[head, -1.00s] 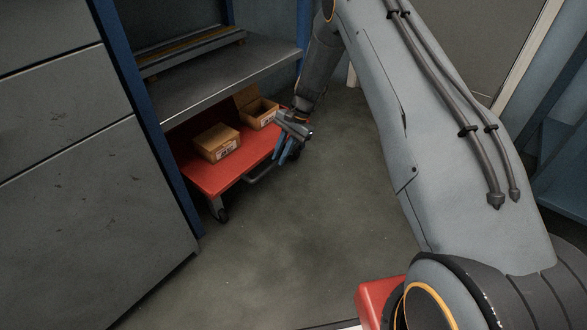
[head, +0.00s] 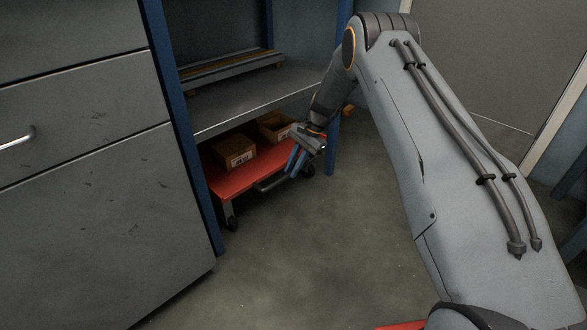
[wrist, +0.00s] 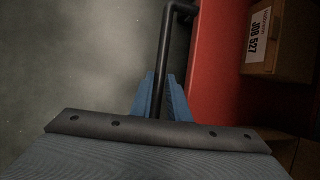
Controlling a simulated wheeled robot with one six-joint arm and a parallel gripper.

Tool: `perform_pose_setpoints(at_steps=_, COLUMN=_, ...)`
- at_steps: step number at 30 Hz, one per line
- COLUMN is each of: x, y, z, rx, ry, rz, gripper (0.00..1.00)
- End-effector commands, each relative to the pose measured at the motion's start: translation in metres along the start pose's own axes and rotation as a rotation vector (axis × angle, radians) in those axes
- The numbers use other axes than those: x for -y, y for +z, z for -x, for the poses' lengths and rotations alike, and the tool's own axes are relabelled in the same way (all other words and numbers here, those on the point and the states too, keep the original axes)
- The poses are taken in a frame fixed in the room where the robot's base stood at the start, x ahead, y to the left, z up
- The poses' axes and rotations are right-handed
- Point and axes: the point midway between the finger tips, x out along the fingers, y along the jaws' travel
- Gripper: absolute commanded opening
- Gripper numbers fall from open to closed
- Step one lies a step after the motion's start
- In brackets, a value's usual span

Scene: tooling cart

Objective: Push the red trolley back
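The red trolley (head: 232,182) stands low under a grey shelf, with its front part sticking out past the shelf edge. Its dark handle bar (head: 268,184) runs along the front side. My gripper (head: 296,160) is at the right part of this handle. In the wrist view the two blue fingers (wrist: 161,98) lie close on either side of the handle bar (wrist: 164,48), and the gripper looks shut on it. The trolley's red deck (wrist: 206,75) shows just right of the fingers. Two brown boxes ride on it, a nearer one (head: 234,152) and a farther one (head: 272,126).
The grey shelf (head: 250,106) hangs over the trolley. A blue post (head: 182,125) and a drawer cabinet (head: 90,225) stand to the left, and another blue post (head: 333,150) stands to the right. The floor (head: 310,250) in front is clear.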

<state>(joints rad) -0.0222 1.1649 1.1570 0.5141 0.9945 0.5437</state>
Motion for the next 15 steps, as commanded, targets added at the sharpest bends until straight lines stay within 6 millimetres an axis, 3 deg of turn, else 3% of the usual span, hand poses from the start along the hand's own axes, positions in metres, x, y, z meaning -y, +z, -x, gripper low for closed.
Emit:
perform_pose_setpoints(at_steps=1, x=0.0052, y=-0.0007, z=0.0008, rx=-0.007, ry=-0.01, rz=0.002, gripper=0.22)
perform_pose_setpoints(at_steps=3, x=0.0047, y=-0.0006, z=0.0007, rx=-0.007, ry=-0.009, rz=0.002, gripper=0.33)
perform_pose_setpoints(at_steps=15, x=0.0027, y=-0.0006, z=0.0056, rx=-0.005, ry=-0.006, rz=0.002, gripper=0.33)
